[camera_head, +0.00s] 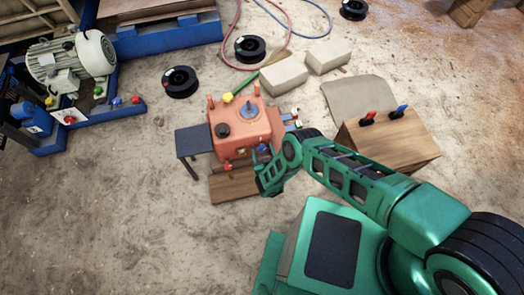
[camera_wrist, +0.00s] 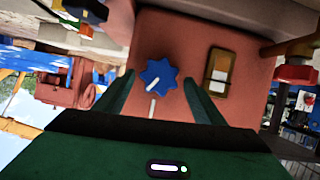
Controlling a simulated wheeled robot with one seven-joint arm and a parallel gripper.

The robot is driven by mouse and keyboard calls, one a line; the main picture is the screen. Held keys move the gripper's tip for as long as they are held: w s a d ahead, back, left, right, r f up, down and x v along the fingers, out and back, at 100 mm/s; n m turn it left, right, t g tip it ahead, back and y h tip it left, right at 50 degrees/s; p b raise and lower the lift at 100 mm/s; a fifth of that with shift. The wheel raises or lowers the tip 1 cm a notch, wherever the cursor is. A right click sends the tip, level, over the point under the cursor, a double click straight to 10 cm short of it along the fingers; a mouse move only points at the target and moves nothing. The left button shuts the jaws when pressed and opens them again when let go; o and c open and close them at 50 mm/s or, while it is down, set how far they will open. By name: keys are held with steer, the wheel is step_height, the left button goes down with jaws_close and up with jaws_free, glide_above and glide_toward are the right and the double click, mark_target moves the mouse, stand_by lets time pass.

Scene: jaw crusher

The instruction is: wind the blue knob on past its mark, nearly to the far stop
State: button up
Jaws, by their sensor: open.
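The blue knob (camera_wrist: 160,75) has a scalloped rim and sits on the orange face of the crusher (camera_head: 243,128). In the wrist view its white pointer line slants to the lower left. A white mark (camera_wrist: 153,107) stands upright on the panel just below the knob. My gripper (camera_wrist: 160,82) is open, one green finger on each side of the knob, with visible gaps between fingers and rim. In the head view my gripper (camera_head: 268,176) is at the front of the crusher, and my arm hides part of that side.
A rocker switch (camera_wrist: 219,73) in a brown frame is right of the knob, close to my right finger. A red knob (camera_wrist: 296,72) is farther right. A wooden box (camera_head: 390,146) with red and blue levers stands right of the crusher. Open floor lies to the left.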

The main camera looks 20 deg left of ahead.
steer(key=c, duration=1)
steer(key=shift+a, duration=0.25)
steer(key=shift+c, duration=0.3)
steer(key=shift+s+d, duration=0.1)
steer(key=shift+d, duration=0.05)
steer(key=shift+m, duration=0.3)
steer(key=shift+d+m+g+y, duration=0.25)
steer(key=shift+m+g+y, duration=0.25)
steer(key=shift+m+y, duration=0.3)
steer(key=shift+d+f+m+g+y, duration=0.15)
steer(key=shift+m+y, duration=0.25)
steer(key=shift+m, duration=0.4)
steer(key=shift+d+f+m+g+y, duration=0.1)
steer(key=shift+m+g+y, duration=0.25)
steer(key=shift+m, duration=0.45)
